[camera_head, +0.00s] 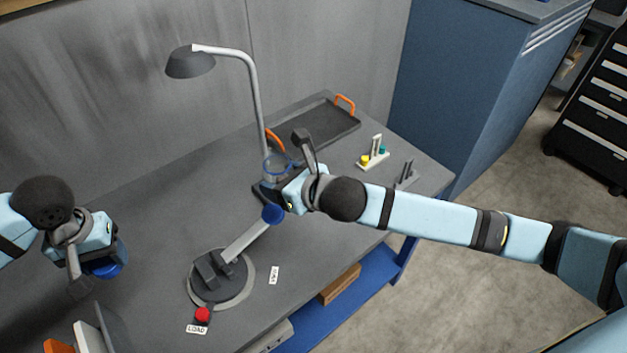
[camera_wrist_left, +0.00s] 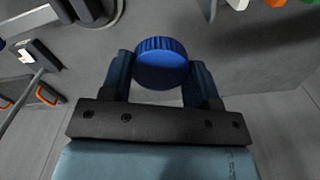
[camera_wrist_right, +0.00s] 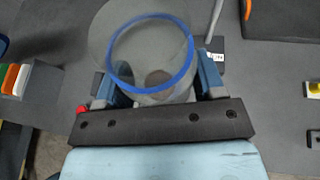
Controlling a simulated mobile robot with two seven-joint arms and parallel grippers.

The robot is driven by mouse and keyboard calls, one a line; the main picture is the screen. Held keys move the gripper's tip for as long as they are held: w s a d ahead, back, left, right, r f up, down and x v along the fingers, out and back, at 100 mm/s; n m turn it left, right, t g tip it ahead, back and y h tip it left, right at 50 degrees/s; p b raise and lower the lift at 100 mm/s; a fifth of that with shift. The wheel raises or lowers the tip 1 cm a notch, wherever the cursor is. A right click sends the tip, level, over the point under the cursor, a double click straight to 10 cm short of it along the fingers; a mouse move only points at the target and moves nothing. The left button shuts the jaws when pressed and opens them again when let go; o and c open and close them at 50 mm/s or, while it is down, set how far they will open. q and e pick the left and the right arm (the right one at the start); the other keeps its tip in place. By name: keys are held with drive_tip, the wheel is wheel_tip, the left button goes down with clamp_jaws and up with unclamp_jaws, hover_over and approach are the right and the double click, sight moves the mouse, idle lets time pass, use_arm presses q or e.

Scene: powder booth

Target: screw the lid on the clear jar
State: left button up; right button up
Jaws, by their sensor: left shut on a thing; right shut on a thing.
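The blue ribbed lid (camera_wrist_left: 162,63) is between the fingers of my left gripper (camera_wrist_left: 160,80), which is shut on it. In the head view the lid (camera_head: 106,270) shows under my left gripper (camera_head: 103,258), at the left above the table. My right gripper (camera_wrist_right: 158,88) is shut on the clear jar (camera_wrist_right: 180,95), which has a blue ring around its open mouth. In the head view the jar (camera_head: 277,167) is near the lamp's base, with my right gripper (camera_head: 284,186) at its near side. The lid and jar are well apart.
A desk lamp (camera_head: 190,64) stands behind the jar. A dark tray (camera_head: 322,137) with orange handles lies at the back. A round fixture (camera_head: 210,290) with a blue-tipped lever and a red button (camera_head: 203,314) stand in front. The table between the grippers is mostly clear.

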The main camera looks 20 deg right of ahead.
sight(265, 179)
drive_tip(key=shift+n+g+y, duration=0.6)
drive_tip(key=shift+n+y, duration=0.3)
drive_tip(key=shift+w+a+r, duration=0.1)
drive_tip(key=shift+w+a, duration=0.2)
drive_tip(key=shift+a, duration=0.4)
drive_tip(key=shift+w+a+r, duration=0.1)
drive_tip(key=shift+w+a, duration=0.2)
drive_tip(key=shift+a, duration=0.45)
drive_tip(key=shift+w+a, duration=0.3)
drive_tip(key=shift+a, duration=0.4)
use_arm(q)
drive_tip(key=w+d+r+m, duration=0.2)
drive_tip(key=d+r+m, duration=0.3)
drive_tip(key=d+m, duration=0.3)
drive_tip(key=w+d+r+m, duration=0.3)
drive_tip(key=d+r+m, duration=0.2)
drive_tip(key=d+m, duration=0.3)
drive_tip(key=w+d+r+m, duration=0.3)
drive_tip(key=d+r+m, duration=0.3)
drive_tip(key=d, duration=0.8)
drive_tip(key=shift+m, duration=1.2)
drive_tip(key=shift+w+d+f, duration=0.1)
drive_tip(key=shift+w, duration=0.05)
drive_tip(key=shift+f, duration=2)
